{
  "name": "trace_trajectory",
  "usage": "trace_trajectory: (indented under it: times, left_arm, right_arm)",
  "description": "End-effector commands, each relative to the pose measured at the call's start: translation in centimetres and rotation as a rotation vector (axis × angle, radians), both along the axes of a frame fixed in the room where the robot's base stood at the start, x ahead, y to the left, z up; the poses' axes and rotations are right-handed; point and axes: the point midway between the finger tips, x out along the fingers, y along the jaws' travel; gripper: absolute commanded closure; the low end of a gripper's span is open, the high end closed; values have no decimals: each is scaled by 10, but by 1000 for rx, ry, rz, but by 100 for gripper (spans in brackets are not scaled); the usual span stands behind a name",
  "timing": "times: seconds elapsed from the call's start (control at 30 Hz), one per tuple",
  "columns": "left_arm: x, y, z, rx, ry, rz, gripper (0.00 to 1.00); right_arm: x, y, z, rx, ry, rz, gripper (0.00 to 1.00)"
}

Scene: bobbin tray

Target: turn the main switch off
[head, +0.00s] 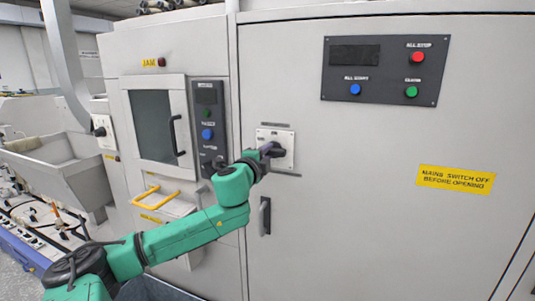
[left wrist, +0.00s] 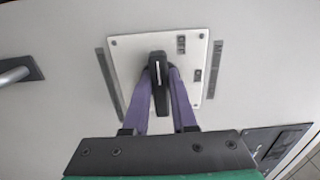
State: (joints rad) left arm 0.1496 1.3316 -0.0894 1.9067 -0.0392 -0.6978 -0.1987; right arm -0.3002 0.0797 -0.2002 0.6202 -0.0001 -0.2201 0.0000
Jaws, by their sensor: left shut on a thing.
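The main switch is a black handle (left wrist: 158,62) with a white line on a pale square plate (left wrist: 125,55). The plate also shows on the grey cabinet door in the head view (head: 285,137). My left gripper (left wrist: 160,82) has its two purple fingers shut on the handle, one on each side. In the head view my left gripper (head: 266,151) is at the plate and covers part of the handle. Small dark marks on the plate are too small to read. My right gripper is not in view.
A yellow sign (head: 455,180) reads "mains switch off before opening". A button panel (head: 386,70) sits above it. A dark door handle (head: 265,216) is below the switch. A windowed door (head: 153,120) and narrow control panel (head: 208,115) are to the left.

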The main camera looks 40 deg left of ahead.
Motion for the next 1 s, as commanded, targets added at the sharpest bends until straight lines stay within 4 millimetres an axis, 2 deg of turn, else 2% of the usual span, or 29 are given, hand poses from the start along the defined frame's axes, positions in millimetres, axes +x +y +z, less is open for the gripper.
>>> trace_trajectory:
  times: [0.2, 0.23, 0.3, 0.67, 1.0]
  left_arm:
    - [0, 0, 0, -3, 0, 1, 100]
    - [0, 0, 0, -3, 0, 1, 68]
    - [0, 0, 0, -2, 0, 1, 45]
    - [-1, 0, -1, -1, 1, 0, 45]
    - [-23, -8, -8, -3, 4, 0, 45]
  right_arm:
    - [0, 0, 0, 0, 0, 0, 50]
    - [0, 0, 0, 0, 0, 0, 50]
    - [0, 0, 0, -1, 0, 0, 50]
    - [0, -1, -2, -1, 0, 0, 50]
    - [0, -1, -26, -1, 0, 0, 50]
